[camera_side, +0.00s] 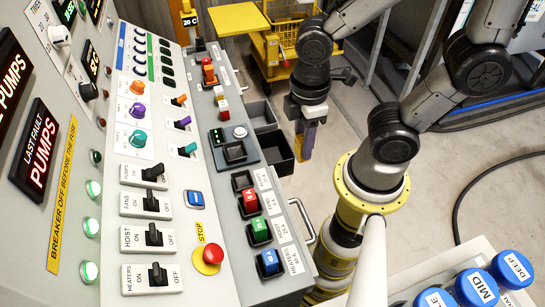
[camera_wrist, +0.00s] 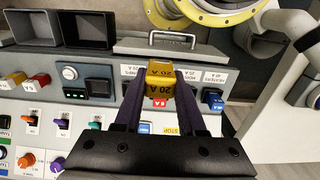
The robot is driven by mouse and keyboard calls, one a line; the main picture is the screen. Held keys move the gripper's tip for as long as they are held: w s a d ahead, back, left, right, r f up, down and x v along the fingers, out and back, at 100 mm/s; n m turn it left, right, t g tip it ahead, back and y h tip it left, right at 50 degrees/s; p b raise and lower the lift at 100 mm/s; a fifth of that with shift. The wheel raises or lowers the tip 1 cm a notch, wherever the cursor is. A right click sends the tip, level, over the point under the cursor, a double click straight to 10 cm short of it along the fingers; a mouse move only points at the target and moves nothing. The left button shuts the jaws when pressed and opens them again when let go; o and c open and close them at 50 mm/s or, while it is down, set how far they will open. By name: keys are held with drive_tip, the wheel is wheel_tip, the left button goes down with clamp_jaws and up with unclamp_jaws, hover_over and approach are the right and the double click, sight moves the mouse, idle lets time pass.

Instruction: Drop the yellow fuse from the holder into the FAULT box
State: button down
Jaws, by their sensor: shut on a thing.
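The yellow fuse (camera_wrist: 158,82), marked 20 A, is gripped between the purple fingers of my gripper (camera_side: 304,150) in the wrist view. My gripper is shut on it and holds it in the air. In the side view it hangs beyond the right edge of the console, right of the two dark open boxes. The near box (camera_side: 277,152) and far box (camera_side: 260,114) also show at the top left of the wrist view, (camera_wrist: 88,28) and (camera_wrist: 33,27). I cannot read which is FAULT. An empty holder (camera_side: 242,181) heads the fuse row.
Red (camera_side: 250,202), green (camera_side: 260,231) and blue (camera_side: 269,262) fuses sit in the other holders. A red stop button (camera_side: 212,255) and several breaker switches are on the console. A metal handle (camera_side: 303,220) sticks out at its edge. A yellow cart (camera_side: 285,45) stands behind.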

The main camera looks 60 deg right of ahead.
drive_tip(key=shift+w+a+n, duration=0.1)
drive_tip(key=shift+w+n, duration=0.25)
drive_tip(key=shift+n, duration=0.15)
drive_tip(key=w+d+f+n, duration=0.1)
drive_tip(key=w+d, duration=0.1)
drive_tip(key=w, duration=0.4)
drive_tip(key=w+d+f+n, duration=0.1)
drive_tip(key=w+d, duration=0.2)
drive_tip(key=w, duration=0.4)
drive_tip(key=w+d+f+m, duration=0.1)
drive_tip(key=d+f+m, duration=0.2)
drive_tip(key=d+f, duration=0.9)
drive_tip(key=shift+d+f, duration=0.4)
drive_tip(key=shift+f, duration=0.95)
